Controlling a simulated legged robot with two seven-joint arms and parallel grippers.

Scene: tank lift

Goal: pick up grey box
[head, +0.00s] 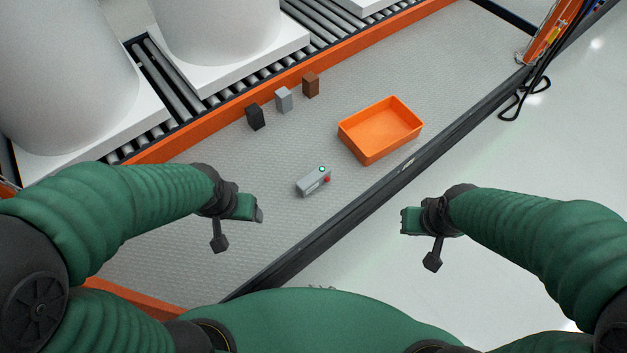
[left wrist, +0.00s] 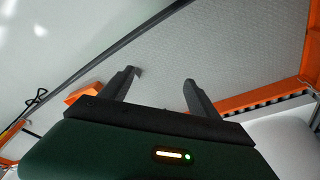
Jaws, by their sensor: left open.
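A small grey box (head: 284,99) stands on the grey textured platform between a black box (head: 255,117) and a brown box (head: 311,84). My left gripper (head: 260,209) is nearer to me, lower left of the grey box and well apart from it. In the left wrist view its two fingers (left wrist: 160,82) are spread with nothing between them. My right gripper (head: 404,221) is at the right, beyond the dark rail and over the pale floor. Its fingers are too small to tell open from shut. The grey box is not visible in the left wrist view.
An orange tray (head: 372,154) sits right of the boxes, seemingly empty. A roller conveyor (head: 184,90) with large white tanks runs behind an orange rail (head: 190,125). A dark rail (head: 345,215) edges the near side.

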